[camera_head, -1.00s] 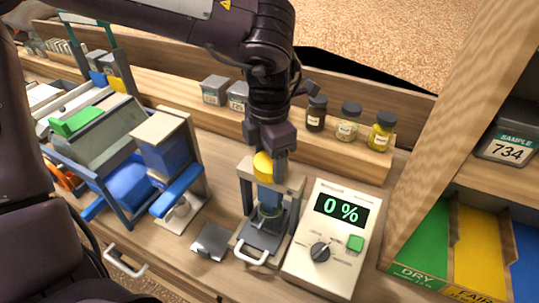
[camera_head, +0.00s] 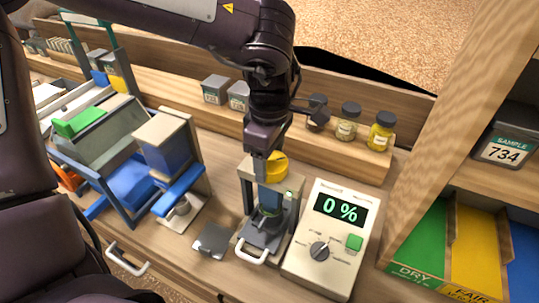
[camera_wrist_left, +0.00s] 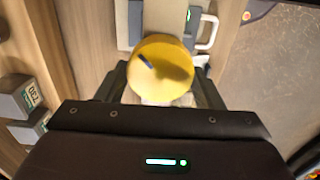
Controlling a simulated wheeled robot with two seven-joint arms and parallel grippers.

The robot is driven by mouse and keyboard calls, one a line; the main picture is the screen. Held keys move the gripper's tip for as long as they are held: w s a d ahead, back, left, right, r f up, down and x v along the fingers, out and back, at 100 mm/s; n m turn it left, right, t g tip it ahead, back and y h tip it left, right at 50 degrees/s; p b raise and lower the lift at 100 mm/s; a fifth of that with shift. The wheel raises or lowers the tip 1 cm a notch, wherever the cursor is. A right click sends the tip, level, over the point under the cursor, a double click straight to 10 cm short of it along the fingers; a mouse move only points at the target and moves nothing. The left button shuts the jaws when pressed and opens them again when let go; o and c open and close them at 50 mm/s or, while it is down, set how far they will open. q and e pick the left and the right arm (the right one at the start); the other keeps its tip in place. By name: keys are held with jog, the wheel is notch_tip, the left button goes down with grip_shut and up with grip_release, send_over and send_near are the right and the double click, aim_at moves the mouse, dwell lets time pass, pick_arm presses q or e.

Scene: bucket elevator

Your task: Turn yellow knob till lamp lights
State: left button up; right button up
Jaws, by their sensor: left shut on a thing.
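The yellow knob (camera_head: 278,164) sits on top of a small press-like stand (camera_head: 246,172) with a blue middle part and a white front handle. My left gripper (camera_head: 264,168) points down at the knob and is shut on it; its body hides part of the knob. In the left wrist view the round knob (camera_wrist_left: 160,75) lies between the two fingers of my left gripper (camera_wrist_left: 163,85), with a short dark mark on its top. A small green glow (camera_wrist_left: 188,15) shows beyond the knob; I cannot tell whether it is the lamp. My right gripper is not in view.
A white meter (camera_head: 330,240) reading 0 % stands right of the stand. A grey plate (camera_head: 212,240) lies to its left, beside a blue and beige machine (camera_head: 165,150). Jars (camera_head: 348,121) and small grey boxes (camera_head: 215,89) line the shelf behind. A wooden rack with coloured bins (camera_head: 475,245) is at right.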

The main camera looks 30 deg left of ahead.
aim_at(270, 161)
pick_arm(q)
jog(key=shift+w+r+m, duration=0.1)
jog(key=shift+m, duration=1)
jog(key=o, duration=1)
notch_tip(270, 161, up, 8)
jog(key=shift+f, duration=0.15)
jog(key=shift+f, duration=0.1)
